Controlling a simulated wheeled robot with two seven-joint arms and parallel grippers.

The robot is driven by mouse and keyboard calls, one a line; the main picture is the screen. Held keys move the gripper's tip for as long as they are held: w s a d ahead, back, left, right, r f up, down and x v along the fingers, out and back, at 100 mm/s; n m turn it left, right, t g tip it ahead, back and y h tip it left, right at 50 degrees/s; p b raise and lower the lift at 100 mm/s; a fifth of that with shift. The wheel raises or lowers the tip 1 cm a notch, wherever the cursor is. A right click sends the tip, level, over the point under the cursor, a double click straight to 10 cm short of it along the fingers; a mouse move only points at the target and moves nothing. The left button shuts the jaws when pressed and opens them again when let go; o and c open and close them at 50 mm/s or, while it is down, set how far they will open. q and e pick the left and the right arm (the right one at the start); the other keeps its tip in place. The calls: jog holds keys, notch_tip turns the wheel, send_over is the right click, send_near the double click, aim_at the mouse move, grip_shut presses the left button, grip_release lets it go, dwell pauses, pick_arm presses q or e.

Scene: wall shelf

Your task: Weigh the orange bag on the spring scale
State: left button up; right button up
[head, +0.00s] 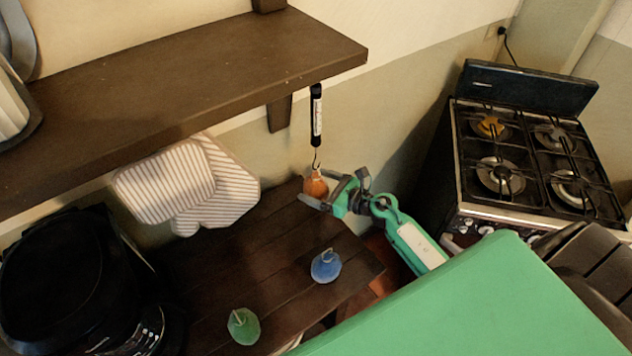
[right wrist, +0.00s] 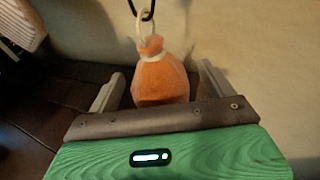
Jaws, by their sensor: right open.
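The orange bag (head: 316,187) hangs below the spring scale (head: 316,115), at the scale's hook, under the shelf's front edge. In the right wrist view the bag's loop sits at the dark hook (right wrist: 146,12), and the bag (right wrist: 162,78) hangs upright between the fingers. My right gripper (head: 328,193) is open around the bag; in the right wrist view its fingers (right wrist: 160,85) stand apart on either side with gaps to the bag. My left gripper is not in view.
A blue bag (head: 326,266) and a green bag (head: 243,327) stand on the dark wooden table (head: 225,275). The wall shelf (head: 190,85) is above. Striped oven mitts (head: 170,185) hang below it. A black appliance (head: 75,285) is at left, a gas stove (head: 535,150) at right.

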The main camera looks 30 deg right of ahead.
jog(key=shift+w+a, duration=0.25)
jog(key=shift+w, duration=0.1)
jog(key=c, duration=1.2)
jog(key=shift+d+r+p, duration=0.2)
jog(key=shift+r+p, duration=0.25)
jog(key=shift+r, duration=0.15)
jog(key=shift+c, duration=0.2)
jog(key=shift+r, duration=0.1)
jog(key=shift+w+r+p, duration=0.1)
jog(key=shift+r+p, duration=0.25)
jog(key=shift+r, duration=0.2)
